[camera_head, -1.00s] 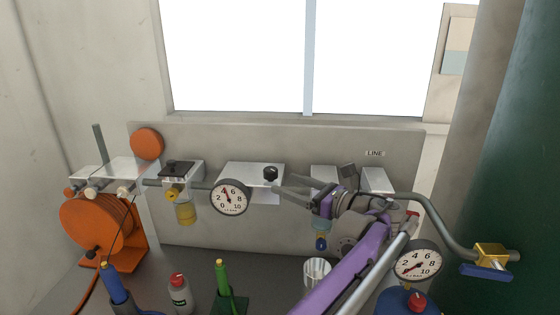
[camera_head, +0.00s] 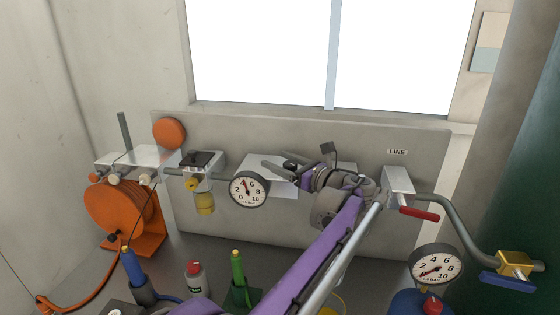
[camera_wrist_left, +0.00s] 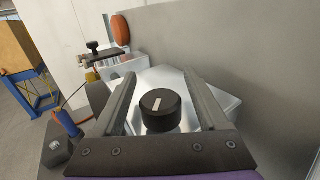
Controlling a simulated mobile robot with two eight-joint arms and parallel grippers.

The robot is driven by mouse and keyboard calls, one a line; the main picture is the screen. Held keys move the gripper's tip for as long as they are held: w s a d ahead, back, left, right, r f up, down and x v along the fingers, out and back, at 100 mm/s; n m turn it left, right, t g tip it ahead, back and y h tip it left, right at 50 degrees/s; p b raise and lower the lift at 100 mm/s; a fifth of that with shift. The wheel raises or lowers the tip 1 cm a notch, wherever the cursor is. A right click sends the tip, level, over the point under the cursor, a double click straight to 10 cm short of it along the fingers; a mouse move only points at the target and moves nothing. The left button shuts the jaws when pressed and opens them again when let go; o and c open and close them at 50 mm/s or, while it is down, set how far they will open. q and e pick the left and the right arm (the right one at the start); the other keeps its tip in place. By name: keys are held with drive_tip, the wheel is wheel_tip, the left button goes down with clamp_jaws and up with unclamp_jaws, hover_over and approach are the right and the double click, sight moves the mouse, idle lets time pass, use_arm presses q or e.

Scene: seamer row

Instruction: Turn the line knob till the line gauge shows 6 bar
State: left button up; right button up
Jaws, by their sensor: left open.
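The black knob (camera_wrist_left: 160,110) with a white mark sits on a bright metal block (camera_wrist_left: 165,82). In the head view the knob (camera_head: 290,165) is partly hidden by my left gripper (camera_head: 268,169). In the left wrist view my left gripper (camera_wrist_left: 160,80) is open, with a finger on either side of the knob and gaps on both sides. The round gauge (camera_head: 249,189) left of the block has its red needle near 4, too small to read exactly. My right gripper is not in view.
A LINE label (camera_head: 397,152) is above a valve with a red lever (camera_head: 418,214). A second gauge (camera_head: 436,263) at right reads low. An orange hose reel (camera_head: 120,208) is at left.

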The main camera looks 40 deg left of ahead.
use_arm(q)
clamp_jaws()
idle(0.4)
drive_tip(key=shift+m+t, duration=0.4)
drive_tip(key=shift+t, duration=0.2)
drive_tip(key=shift+w+m+t, duration=0.2)
drive_tip(key=shift+m+t, duration=0.4)
drive_tip(key=shift+t, duration=0.3)
drive_tip(key=m+t, duration=0.1)
drive_tip(key=m+t+h, duration=0.1)
drive_tip(key=t, duration=0.1)
drive_tip(key=shift+w+t+h, duration=0.3)
drive_tip(key=m+t+h, duration=0.1)
drive_tip(key=m+t, duration=0.1)
drive_tip(key=t, duration=0.1)
drive_tip(key=shift+w+d+m+h+p, duration=0.2)
drive_tip(key=shift+w+m+h+p, duration=0.1)
drive_tip(key=shift+h+p, duration=0.1)
drive_tip(key=shift+w+d+m+t+h+p, duration=0.15)
drive_tip(key=shift+m+t+h+p, duration=0.1)
drive_tip(key=shift+m+t+h, duration=0.35)
drive_tip(key=shift+w+d+m+t+h+p, duration=0.1)
drive_tip(key=shift+w+m+t+h+p, duration=0.1)
drive_tip(key=shift+m+t+h, duration=0.4)
